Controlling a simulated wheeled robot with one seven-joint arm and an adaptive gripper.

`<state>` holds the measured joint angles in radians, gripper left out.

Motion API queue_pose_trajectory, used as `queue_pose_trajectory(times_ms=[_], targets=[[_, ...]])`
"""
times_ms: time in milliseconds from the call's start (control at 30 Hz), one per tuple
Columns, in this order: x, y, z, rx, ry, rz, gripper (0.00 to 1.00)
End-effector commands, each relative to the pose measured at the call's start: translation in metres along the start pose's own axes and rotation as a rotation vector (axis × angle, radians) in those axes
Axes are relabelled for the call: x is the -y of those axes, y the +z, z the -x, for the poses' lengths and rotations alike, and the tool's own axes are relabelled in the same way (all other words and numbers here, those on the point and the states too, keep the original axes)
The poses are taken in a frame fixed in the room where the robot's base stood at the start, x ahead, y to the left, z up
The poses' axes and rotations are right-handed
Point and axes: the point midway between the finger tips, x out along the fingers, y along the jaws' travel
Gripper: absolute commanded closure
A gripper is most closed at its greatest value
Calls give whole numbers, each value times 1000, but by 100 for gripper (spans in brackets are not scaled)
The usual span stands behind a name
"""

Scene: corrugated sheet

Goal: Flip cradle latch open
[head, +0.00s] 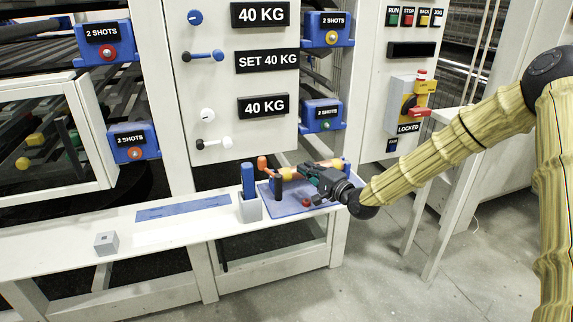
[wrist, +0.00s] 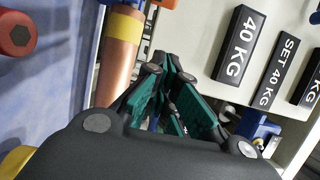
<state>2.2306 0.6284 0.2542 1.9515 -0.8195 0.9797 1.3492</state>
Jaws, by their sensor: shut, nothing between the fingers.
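A blue pad (head: 292,208) lies on the white shelf and carries an orange and copper-coloured tool (head: 287,172) lying roughly level. In the wrist view a copper-coloured cylinder with a yellow band (wrist: 119,58) runs just left of my fingers. A red round part with a dark hex centre (wrist: 17,35) shows at the upper left there. A small red part (head: 305,202) sits on the pad. My gripper (wrist: 163,62) is shut and empty, with green finger pads; in the head view it (head: 312,174) is over the pad, beside the tool. I cannot pick out the cradle latch clearly; my gripper hides part of this area.
A grey holder with a blue handle (head: 249,206) and a dark upright handle (head: 277,187) stand close left of my gripper. A grey block (head: 106,243) is farther left on the shelf (head: 60,242). Behind rises a white panel (head: 225,90) with knobs and weight labels.

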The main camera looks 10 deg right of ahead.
Motion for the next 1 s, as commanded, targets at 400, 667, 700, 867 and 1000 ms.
queue_pose_trajectory(times_ms=[400, 667, 700, 867, 1000], targets=[[3, -1, 0, -13, 0, 0, 100], [2, -1, -19, -12, 0, 3, 100], [2, -1, -25, -12, 0, 4, 100], [2, -1, -51, -12, 0, 4, 100], [2, -1, -73, -12, 0, 3, 100]])
